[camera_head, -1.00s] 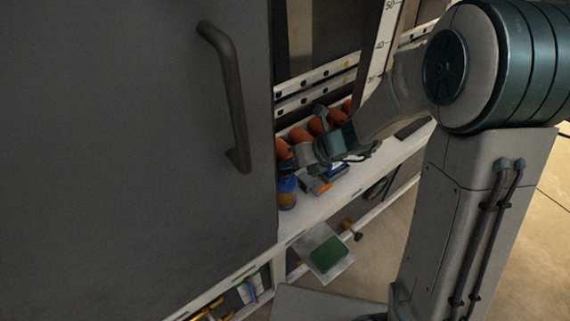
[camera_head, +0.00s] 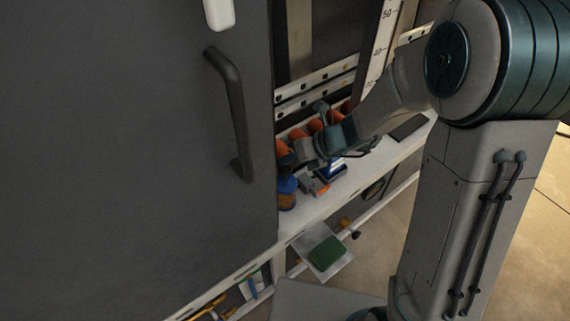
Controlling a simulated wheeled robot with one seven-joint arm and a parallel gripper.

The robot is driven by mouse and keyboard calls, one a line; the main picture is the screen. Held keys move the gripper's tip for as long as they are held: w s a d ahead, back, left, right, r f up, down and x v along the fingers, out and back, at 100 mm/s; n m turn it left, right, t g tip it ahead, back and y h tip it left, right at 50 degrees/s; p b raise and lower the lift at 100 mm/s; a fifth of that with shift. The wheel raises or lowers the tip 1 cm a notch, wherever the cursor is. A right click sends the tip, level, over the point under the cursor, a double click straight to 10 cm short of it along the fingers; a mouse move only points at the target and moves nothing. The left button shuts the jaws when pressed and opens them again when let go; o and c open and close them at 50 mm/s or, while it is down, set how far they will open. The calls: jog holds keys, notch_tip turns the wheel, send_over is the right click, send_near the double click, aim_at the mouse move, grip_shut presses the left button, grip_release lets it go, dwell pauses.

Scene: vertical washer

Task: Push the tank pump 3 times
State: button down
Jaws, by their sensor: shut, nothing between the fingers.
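My gripper (camera_head: 289,160) is small and dark at the end of my arm, low in front of the shelf. It is shut and holds nothing that I can see. It hangs just above a small brown bottle with a blue cap (camera_head: 287,186); I cannot tell whether they touch. A tall panel with a number scale (camera_head: 383,45) stands behind my arm, perhaps part of a tank. I cannot make out the tank pump for certain; my arm and the big grey door hide part of that area.
A large dark grey door (camera_head: 120,160) with a bar handle (camera_head: 232,115) fills the left. Orange items (camera_head: 315,126) line the back of the white shelf (camera_head: 330,205). A blue and white box (camera_head: 332,171) lies near my gripper. A green pad (camera_head: 326,252) is below.

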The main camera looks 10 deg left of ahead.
aim_at(289, 170)
notch_tip(289, 170, up, 5)
jog(key=p, duration=0.5)
jog(key=shift+r, duration=0.1)
dwell(2.5)
